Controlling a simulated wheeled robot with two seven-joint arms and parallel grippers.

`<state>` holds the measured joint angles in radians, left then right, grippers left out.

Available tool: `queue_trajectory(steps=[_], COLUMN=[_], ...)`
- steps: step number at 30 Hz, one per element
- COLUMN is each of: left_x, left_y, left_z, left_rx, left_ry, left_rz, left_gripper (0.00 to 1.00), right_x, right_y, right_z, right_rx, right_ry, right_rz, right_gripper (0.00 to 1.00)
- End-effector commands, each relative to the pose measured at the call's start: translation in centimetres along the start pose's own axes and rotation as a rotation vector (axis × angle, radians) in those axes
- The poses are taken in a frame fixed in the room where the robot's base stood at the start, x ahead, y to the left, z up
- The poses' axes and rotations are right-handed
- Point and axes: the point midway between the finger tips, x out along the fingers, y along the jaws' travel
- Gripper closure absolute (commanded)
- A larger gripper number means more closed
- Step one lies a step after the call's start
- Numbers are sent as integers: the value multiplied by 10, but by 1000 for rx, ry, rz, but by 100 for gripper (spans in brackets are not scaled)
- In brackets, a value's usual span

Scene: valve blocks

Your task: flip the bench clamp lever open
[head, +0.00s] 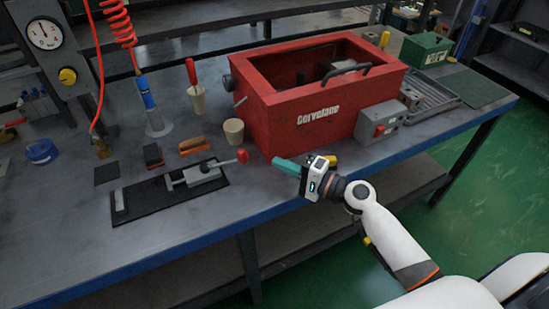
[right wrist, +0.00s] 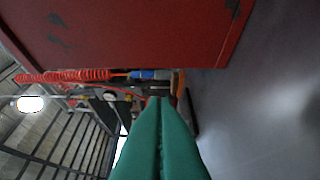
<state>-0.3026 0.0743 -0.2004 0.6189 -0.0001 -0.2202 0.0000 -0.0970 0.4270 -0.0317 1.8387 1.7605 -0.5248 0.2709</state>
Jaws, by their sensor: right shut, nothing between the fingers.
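The bench clamp (head: 195,174) is a grey metal toggle clamp on a black base plate (head: 150,199) near the front of the bench. Its lever ends in a red knob (head: 242,156) and lies low, pointing right. My right gripper (head: 277,161) has teal fingers, shut and empty, in front of the red box. The fingertips point left toward the red knob, a short gap to its right. In the right wrist view the shut teal fingers (right wrist: 160,140) fill the lower middle, and I cannot make out the knob there. My left gripper is not in view.
The red box (head: 325,105) stands behind my right gripper, with a grey switch box (head: 381,124) on its front. A beige cup (head: 234,131), a brown-handled brush (head: 193,146) and a blue tape roll (head: 41,151) stand on the bench. The blue front edge (head: 215,230) is close.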

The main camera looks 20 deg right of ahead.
Motion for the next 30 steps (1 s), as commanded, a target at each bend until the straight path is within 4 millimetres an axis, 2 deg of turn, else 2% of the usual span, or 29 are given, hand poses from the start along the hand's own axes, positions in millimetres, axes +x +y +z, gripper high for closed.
queue_trajectory(steps=[6,13,19,30], left_x=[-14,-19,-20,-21], left_y=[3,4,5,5], left_z=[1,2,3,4], left_rx=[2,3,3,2], left_ry=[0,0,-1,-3], left_rz=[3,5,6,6], left_gripper=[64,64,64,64], right_x=[42,75,84,83], right_y=[4,2,1,1], right_z=[0,0,0,-1], right_rx=[1,1,0,0], right_ry=[1,1,1,-3], right_rz=[3,1,0,0], right_gripper=[100,100,100,100])
